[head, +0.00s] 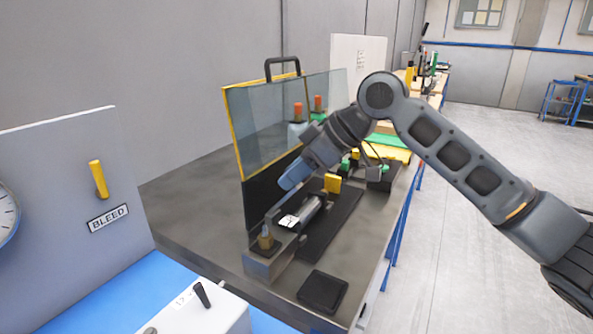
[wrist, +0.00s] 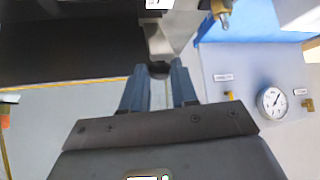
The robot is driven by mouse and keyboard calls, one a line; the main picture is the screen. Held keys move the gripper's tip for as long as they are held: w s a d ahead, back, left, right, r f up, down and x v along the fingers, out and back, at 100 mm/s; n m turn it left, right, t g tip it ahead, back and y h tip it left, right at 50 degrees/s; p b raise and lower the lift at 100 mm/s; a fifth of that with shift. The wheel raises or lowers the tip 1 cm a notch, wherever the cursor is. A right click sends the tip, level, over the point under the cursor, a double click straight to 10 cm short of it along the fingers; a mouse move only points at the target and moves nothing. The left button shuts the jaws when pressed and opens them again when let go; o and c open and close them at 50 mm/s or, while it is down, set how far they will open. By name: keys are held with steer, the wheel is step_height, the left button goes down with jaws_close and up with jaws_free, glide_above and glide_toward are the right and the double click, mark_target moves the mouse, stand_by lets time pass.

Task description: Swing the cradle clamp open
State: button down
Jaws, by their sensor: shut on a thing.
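My gripper (head: 287,184) reaches down from the right over the dark bench fixture, its blue fingers pointing down and left. In the wrist view the fingers (wrist: 160,75) are closed around a dark rounded knob (wrist: 159,68). The knob is at the end of a grey arm (wrist: 157,40), which I take to be the cradle clamp. In the head view a thin grey bar (head: 275,211) runs from the brass-coloured fitting up toward my fingertips. A grey cylinder with a white label (head: 290,221) lies beside it in the fixture. The fingers partly hide the knob.
A yellow-edged clear guard (head: 262,125) stands upright behind the gripper. A brass fitting (head: 265,238) stands at the fixture's near end. A yellow block (head: 332,183) is to the right. A panel with a BLEED label (head: 108,218) stands at left. A flat black pad (head: 323,291) lies in front.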

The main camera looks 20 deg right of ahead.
steer(key=w+a+r+g+h+p, duration=0.1)
steer(key=p, duration=0.2)
steer(key=shift+w+r, duration=0.15)
steer(key=shift+w, duration=0.05)
steer(key=shift+w+a+g+h+p, duration=0.35)
steer(key=shift+g+p, duration=0.25)
steer(key=shift+p, duration=0.3)
steer(key=shift+d, duration=0.1)
steer(key=c, duration=0.9)
jaws_free()
steer(key=shift+o, duration=0.2)
steer(key=v, duration=0.7)
steer(key=shift+r+b, duration=0.2)
steer(key=shift+b, duration=0.2)
steer(key=shift+d, duration=0.1)
steer(key=shift+c, duration=0.5)
